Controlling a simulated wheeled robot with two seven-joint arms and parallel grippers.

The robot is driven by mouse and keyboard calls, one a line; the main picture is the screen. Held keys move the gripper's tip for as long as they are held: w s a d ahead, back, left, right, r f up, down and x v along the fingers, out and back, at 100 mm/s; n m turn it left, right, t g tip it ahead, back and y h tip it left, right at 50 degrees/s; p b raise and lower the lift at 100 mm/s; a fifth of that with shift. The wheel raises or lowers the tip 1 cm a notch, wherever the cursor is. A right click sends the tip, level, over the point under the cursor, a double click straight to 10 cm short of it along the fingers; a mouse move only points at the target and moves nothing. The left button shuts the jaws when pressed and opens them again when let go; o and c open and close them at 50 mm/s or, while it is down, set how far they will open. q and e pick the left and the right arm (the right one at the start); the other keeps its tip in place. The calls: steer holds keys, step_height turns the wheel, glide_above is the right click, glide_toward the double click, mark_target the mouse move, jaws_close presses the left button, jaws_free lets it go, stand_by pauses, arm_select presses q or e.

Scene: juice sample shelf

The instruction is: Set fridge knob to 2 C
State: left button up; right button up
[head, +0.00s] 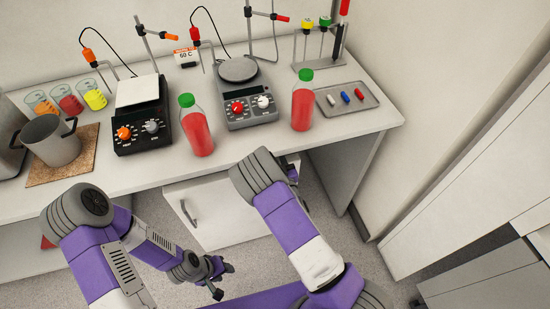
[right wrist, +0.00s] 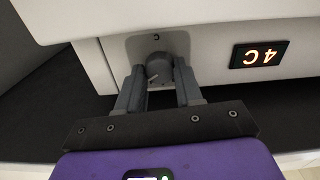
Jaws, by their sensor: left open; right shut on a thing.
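In the right wrist view a round dark grey fridge knob (right wrist: 158,67) sits on a light metal plate on the white fridge front. My right gripper (right wrist: 158,84) is shut on the knob, one finger on each side. A lit display (right wrist: 259,54) beside the knob reads 4 C. In the head view the white fridge (head: 225,205) is under the bench, and my right arm hides the knob. My left gripper (head: 225,281) is open and empty, low in front of the fridge, apart from everything.
The bench (head: 240,156) overhangs the fridge. Near its front edge stand two red juice bottles (head: 197,132) (head: 302,106), a pot (head: 52,142) on a mat, and two hotplate-like devices (head: 142,118) (head: 243,98). A tray (head: 366,97) is at right. The floor right of the fridge is clear.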

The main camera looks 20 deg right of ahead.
stand_by(0.4)
steer(key=o, duration=1)
steer(key=shift+o, duration=0.2)
steer(key=s, duration=0.7)
steer(key=shift+s+d+p, duration=0.15)
steer(key=shift+s+p, duration=0.15)
steer(key=shift+p, duration=0.1)
